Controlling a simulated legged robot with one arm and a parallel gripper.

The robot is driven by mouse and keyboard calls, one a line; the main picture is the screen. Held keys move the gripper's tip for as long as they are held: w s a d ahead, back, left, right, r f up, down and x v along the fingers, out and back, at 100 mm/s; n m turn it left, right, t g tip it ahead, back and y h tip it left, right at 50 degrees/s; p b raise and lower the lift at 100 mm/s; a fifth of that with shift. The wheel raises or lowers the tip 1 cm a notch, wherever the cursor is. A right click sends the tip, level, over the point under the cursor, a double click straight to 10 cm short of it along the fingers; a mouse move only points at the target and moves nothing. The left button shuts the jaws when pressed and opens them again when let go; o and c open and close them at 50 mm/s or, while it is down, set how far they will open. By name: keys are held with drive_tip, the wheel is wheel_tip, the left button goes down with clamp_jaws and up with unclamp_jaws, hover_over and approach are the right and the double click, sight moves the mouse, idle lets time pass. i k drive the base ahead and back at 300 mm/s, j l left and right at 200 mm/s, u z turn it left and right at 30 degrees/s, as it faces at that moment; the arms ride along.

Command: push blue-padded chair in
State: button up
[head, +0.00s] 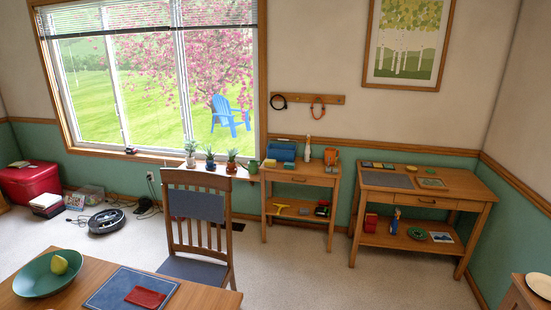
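The blue-padded chair (196,207) stands upright near the middle of the head view, on the far side of a wooden table (205,298). It has wooden slats and a blue-grey pad on its backrest. Its blue-grey seat (193,269) points toward the table and me. The seat's front lies at or just behind the table's far edge in the picture; I cannot tell whether any of it is under the tabletop. The chair's lower legs are mostly hidden. My gripper is not in view.
The table bears a green bowl (47,275) with a yellow-green fruit, a blue placemat (108,289) and a red napkin (146,297). Behind the chair are the window sill and a small side table (301,173). A robot vacuum (106,221) lies left. Carpet (300,265) to the right is clear.

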sight(198, 205)
drive_tip(key=i+l, duration=0.15)
drive_tip(key=i, duration=0.7)
drive_tip(key=i+l+z, duration=0.15)
drive_tip(key=i, duration=0.75)
drive_tip(key=i+j+u, duration=0.1)
drive_tip(key=i+u, duration=0.6)
drive_tip(key=u, duration=0.2)
drive_tip(key=i+u, duration=0.3)
drive_tip(key=u, duration=0.2)
drive_tip(key=i+l+u, duration=0.3)
drive_tip(key=u, duration=0.15)
drive_tip(key=i+l+u, duration=0.3)
drive_tip(key=i+j, duration=0.05)
